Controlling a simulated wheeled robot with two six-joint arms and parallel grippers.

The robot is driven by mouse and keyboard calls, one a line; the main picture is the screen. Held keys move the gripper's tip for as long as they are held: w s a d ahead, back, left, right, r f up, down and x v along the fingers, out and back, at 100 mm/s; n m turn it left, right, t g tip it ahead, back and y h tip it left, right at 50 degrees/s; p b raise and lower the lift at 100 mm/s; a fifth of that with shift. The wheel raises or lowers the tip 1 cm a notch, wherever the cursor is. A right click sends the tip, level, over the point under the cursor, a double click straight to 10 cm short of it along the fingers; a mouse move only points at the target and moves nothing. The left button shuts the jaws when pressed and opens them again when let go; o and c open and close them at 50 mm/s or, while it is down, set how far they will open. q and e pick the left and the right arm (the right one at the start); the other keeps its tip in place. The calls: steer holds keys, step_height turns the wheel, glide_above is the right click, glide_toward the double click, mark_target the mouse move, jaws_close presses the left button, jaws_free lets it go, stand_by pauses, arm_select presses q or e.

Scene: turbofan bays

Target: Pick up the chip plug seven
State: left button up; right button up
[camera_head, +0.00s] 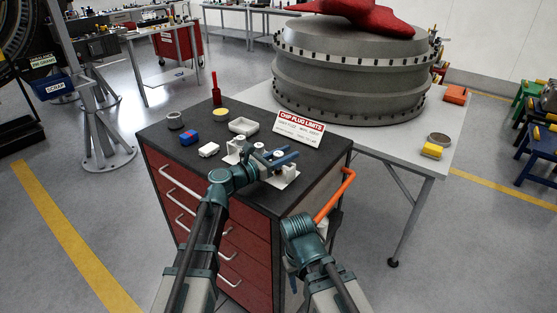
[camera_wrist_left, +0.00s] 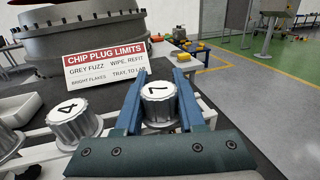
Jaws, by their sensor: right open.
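The chip plug seven (camera_wrist_left: 159,95) is a ribbed silver plug with a white numbered top. It is between the two blue fingers of my left gripper (camera_wrist_left: 160,88) in the left wrist view. The fingers run close along both its sides; whether they press on it is unclear. The plug's lower end is partly hidden. In the head view my left gripper (camera_head: 280,158) is over the white rack (camera_head: 284,180) on the cart. A plug marked 4 (camera_wrist_left: 75,122) stands to its left. My right gripper (camera_head: 291,272) is low beside the cart, open and partly hidden by its arm.
The cart top (camera_head: 165,146) also holds a sign reading chip plug limits (camera_head: 299,129), a white tray (camera_head: 243,127), a blue and red item (camera_head: 189,137), a grey ring (camera_head: 175,120) and a red bottle (camera_head: 216,92). A large engine casing (camera_head: 350,75) stands on the table behind.

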arm_select(q)
jaws_close()
steer(key=shift+r, duration=0.1)
arm_select(e)
steer(key=shift+r, duration=0.1)
